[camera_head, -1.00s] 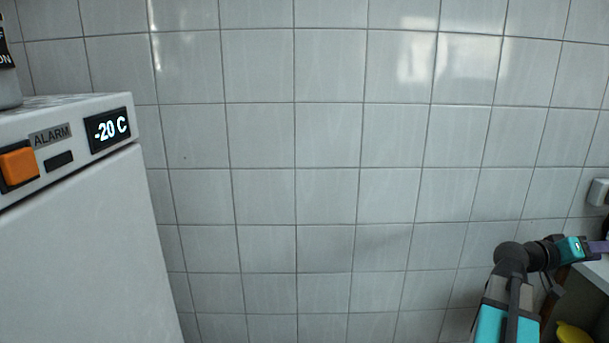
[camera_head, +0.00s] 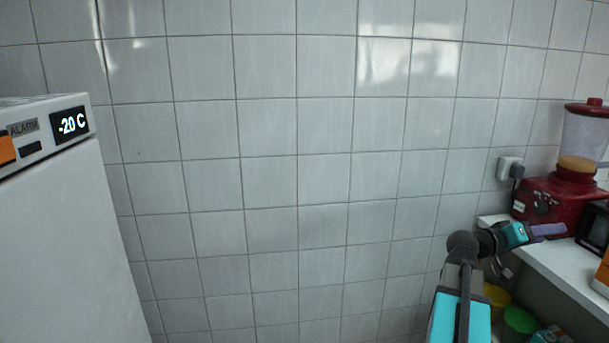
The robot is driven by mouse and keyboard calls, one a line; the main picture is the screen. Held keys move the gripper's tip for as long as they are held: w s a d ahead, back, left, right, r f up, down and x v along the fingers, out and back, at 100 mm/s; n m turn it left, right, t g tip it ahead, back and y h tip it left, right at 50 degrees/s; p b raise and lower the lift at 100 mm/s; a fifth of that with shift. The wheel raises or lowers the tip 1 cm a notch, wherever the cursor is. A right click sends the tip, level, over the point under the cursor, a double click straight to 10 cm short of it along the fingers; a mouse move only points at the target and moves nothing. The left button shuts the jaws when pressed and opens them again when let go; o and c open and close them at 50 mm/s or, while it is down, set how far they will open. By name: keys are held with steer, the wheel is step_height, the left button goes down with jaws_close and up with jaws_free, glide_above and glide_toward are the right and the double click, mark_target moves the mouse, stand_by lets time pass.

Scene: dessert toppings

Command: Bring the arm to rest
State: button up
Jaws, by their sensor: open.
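My arm rises from the bottom right in the head view, with a dark elbow and turquoise links. It reaches to the right, and my gripper (camera_head: 548,230) is at its end. The purple fingers appear small and side-on, just over the near edge of the white counter (camera_head: 565,262). The gripper is open, and I see nothing held in it. I cannot tell whether the fingers touch the counter.
A red blender (camera_head: 560,195) stands on the counter behind my gripper, near a wall socket (camera_head: 509,168). A black-fronted device (camera_head: 595,228) is at the right edge. Yellow (camera_head: 496,298) and green (camera_head: 519,321) containers sit below. A white freezer (camera_head: 60,240) reading -20 C is at left.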

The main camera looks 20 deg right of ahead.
steer(key=w+a+f+n+t+y, duration=0.1)
steer(key=w+a+f+n+t, duration=0.15)
steer(key=w+a+f, duration=0.5)
steer(key=w+a+f+n+t, duration=0.2)
steer(key=w+a+f+n, duration=0.15)
steer(key=w+f, duration=0.7)
steer(key=w+a+f+n+t+y, duration=0.1)
steer(key=w+a+f+y, duration=0.1)
steer(key=a+f, duration=0.8)
steer(key=w+a+f+n+t+y, duration=0.1)
steer(key=w+a+f+y, duration=0.15)
steer(key=a+f, duration=0.7)
steer(key=s+a+f+n+g+y, duration=0.15)
steer(key=s+a+f, duration=0.35)
steer(key=a+f, duration=0.55)
steer(key=s+a+f+n+g+y, duration=0.1)
steer(key=s+a+f+y, duration=0.25)
steer(key=a+f, duration=0.65)
steer(key=s+a+f+g+y, duration=0.3)
steer(key=s+a+f, duration=0.6)
steer(key=s+f, duration=0.4)
steer(key=s+a+g+y, duration=0.1)
steer(key=s+a+y, duration=0.35)
steer(key=a, duration=0.25)
step_height(320, 180, up, 15)
steer(key=s+p, duration=0.2)
steer(key=p, duration=1.1)
steer(key=shift+g+h, duration=0.3)
steer(key=shift+g, duration=0.1)
